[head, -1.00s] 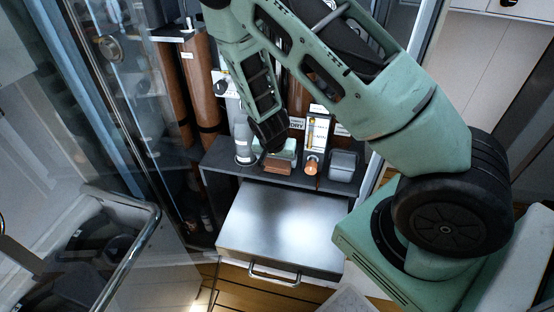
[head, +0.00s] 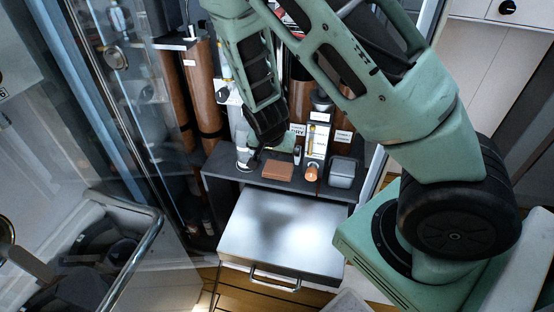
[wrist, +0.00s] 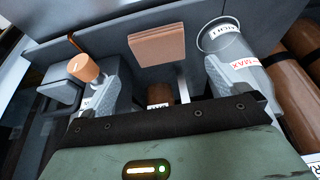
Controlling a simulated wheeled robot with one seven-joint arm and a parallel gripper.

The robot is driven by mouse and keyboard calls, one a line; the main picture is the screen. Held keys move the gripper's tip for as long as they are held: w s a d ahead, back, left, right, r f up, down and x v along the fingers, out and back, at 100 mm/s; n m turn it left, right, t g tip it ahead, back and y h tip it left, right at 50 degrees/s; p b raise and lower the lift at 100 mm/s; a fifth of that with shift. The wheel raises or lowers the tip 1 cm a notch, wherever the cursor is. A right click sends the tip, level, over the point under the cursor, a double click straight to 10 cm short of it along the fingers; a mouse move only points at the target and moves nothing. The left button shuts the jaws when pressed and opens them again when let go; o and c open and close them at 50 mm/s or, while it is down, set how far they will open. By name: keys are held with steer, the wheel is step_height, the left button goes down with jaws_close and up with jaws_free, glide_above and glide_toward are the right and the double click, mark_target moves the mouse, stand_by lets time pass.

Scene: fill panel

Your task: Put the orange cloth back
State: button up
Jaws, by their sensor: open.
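The orange cloth (head: 277,171) is a flat, brownish-orange folded square lying on the dark shelf (head: 225,170). In the wrist view the cloth (wrist: 157,48) shows at upper middle, with its layered edge visible. My gripper (head: 270,150) is just behind the cloth in the head view, partly hidden by its own dark wrist. In the wrist view its two grey fingers (wrist: 160,88) are spread wide, with the cloth beyond the gap between them. Nothing is held, and the cloth is clear of the fingers.
A grey cylinder (wrist: 238,65) with printed labels stands beside one finger. An orange-capped item (head: 311,171) and a grey box (head: 342,172) stand to the right. A bare metal drawer top (head: 285,230) is below the shelf. Brown cylinders (head: 205,85) and a glass panel (head: 110,90) are at left.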

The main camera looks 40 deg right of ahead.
steer(key=s+a+r+n+g+y+p, duration=0.1)
steer(key=s+a+r+n+y, duration=0.15)
steer(key=s+a+r, duration=0.4)
steer(key=s+a+r+n+g+y, duration=0.1)
steer(key=a+r+n, duration=0.25)
steer(key=a, duration=0.55)
steer(key=s+a+r+n, duration=0.3)
steer(key=s+r+n, duration=0.2)
steer(key=s+n, duration=0.1)
steer(key=s+a+r+n, duration=0.3)
steer(key=s+r+n, duration=0.2)
steer(key=s, duration=0.4)
steer(key=shift+a+n+g+y, duration=0.3)
steer(key=shift+n+g+y, duration=0.1)
steer(key=shift+n, duration=0.2)
steer(key=shift+r, duration=0.1)
